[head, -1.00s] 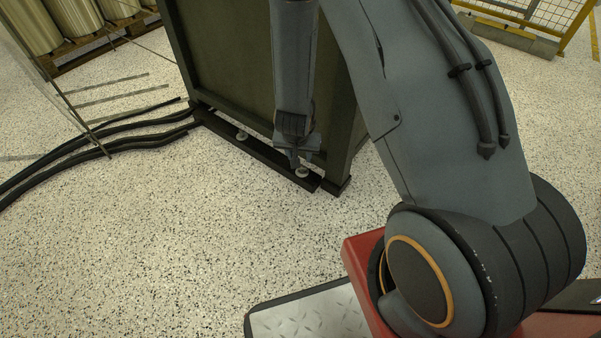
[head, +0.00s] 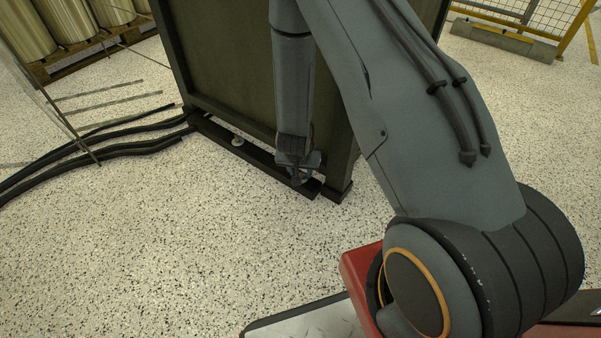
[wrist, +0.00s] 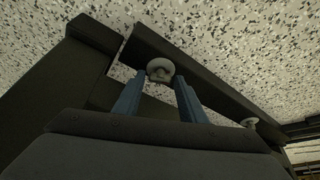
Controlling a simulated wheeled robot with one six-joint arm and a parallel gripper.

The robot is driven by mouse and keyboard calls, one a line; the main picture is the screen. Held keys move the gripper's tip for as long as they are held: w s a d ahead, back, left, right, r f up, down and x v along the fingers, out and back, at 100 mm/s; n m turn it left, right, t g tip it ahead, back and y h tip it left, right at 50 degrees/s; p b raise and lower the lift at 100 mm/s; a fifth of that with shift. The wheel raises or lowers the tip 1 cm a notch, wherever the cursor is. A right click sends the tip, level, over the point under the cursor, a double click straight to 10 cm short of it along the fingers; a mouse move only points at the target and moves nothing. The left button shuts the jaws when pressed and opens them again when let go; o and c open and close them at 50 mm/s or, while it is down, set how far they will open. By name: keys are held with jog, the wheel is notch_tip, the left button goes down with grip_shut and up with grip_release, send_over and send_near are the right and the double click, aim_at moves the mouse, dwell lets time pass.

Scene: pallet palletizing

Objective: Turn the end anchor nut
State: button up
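A dark rail (head: 262,165) runs along the foot of a dark cabinet (head: 232,75) and carries pale round anchor nuts. The end anchor nut (wrist: 160,70) shows in the wrist view as a light grey disc with a raised centre, near the rail's end. My gripper (wrist: 158,88) is open, with one blue-grey finger on each side of the nut; I cannot tell whether they touch it. In the head view my gripper (head: 299,178) is down at the rail's near end and hides the end nut. Another anchor nut (head: 238,141) sits farther left; it also shows in the wrist view (wrist: 249,122).
Black cables (head: 100,150) lie on the floor to the left. Metal drums (head: 70,32) on a pallet stand at the back left. A yellow-framed fence (head: 530,25) stands at the back right. The speckled floor before the cabinet is clear.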

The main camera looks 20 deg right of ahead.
jog(key=shift+c, duration=0.3)
jog(key=c, duration=0.7)
jog(key=shift+c, duration=0.2)
jog(key=shift+r+m+p, duration=0.1)
jog(key=shift+m+p, duration=0.2)
jog(key=shift+p, duration=0.3)
jog(key=shift+a+r+m+h+p, duration=0.1)
jog(key=shift+m+h+p, duration=0.3)
jog(key=shift+p, duration=0.55)
jog(key=m+g+p, duration=0.1)
jog(key=m+p, duration=0.1)
jog(key=shift+p, duration=0.4)
jog(key=m, duration=0.2)
jog(key=m+h+p, duration=0.1)
jog(key=shift+w+a+g, duration=0.15)
jog(key=shift+w+g, duration=0.1)
jog(key=shift+g, duration=0.05)
jog(key=shift+f+m+g, duration=0.2)
jog(key=shift+m+g, duration=0.2)
jog(key=shift+m, duration=0.6)
jog(key=shift+h, duration=0.3)
